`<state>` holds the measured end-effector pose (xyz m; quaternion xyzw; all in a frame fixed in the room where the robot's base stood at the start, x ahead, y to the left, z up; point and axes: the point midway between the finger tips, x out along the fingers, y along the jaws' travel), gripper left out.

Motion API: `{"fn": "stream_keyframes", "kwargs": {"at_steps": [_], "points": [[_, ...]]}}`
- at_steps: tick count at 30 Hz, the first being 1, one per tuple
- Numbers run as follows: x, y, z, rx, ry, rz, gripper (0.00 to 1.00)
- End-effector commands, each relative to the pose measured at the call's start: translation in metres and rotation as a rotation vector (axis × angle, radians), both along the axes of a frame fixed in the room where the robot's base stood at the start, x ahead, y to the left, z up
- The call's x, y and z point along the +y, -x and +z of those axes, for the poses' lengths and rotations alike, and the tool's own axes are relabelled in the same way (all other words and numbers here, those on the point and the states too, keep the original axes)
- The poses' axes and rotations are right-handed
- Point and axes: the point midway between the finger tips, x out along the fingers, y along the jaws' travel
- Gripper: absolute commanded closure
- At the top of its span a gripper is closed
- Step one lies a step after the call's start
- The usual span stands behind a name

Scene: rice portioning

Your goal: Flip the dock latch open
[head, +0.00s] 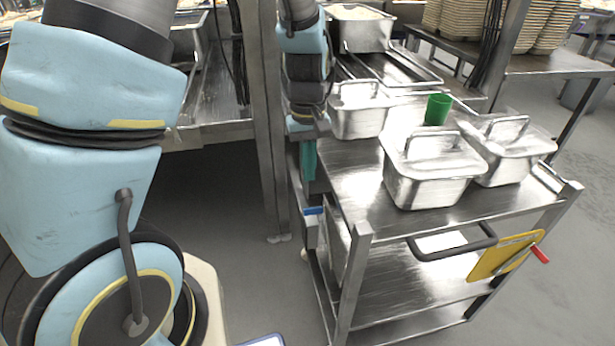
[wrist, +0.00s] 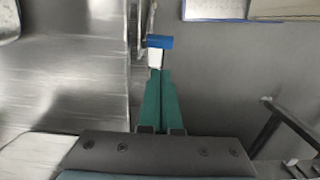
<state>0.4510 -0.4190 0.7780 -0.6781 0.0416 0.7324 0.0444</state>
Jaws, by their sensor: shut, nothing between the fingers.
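A small blue bar (head: 313,211), which looks like the dock latch's handle, sits low beside the left front post of the steel cart. In the wrist view the blue bar (wrist: 160,42) lies crosswise just past my fingertips, with a white piece (wrist: 155,60) between them. My gripper (head: 310,188) points down just above the bar at the cart's left side. Its green fingers are together and empty in the wrist view (wrist: 157,74). I cannot tell whether the fingertips touch the white piece. The latch's lower part is partly hidden by the cart post.
The cart's top (head: 352,190) holds lidded steel pans (head: 430,180) and a green cup (head: 437,109). A black handle (head: 455,244) and a yellow panel (head: 505,256) are on its front. A steel table post (head: 268,130) stands close left of my gripper. Open floor lies in front.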

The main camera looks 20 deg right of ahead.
Motion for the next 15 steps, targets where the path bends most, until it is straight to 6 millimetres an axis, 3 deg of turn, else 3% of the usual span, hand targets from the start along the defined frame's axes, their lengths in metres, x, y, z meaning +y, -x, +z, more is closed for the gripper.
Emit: {"fn": "stream_keyframes", "kwargs": {"at_steps": [9, 15], "points": [[0.002, 0.005, -0.058, 0.005, -0.004, 0.002, 1.00], [0.002, 0.007, -0.079, 0.002, -0.001, 0.001, 1.00]]}}
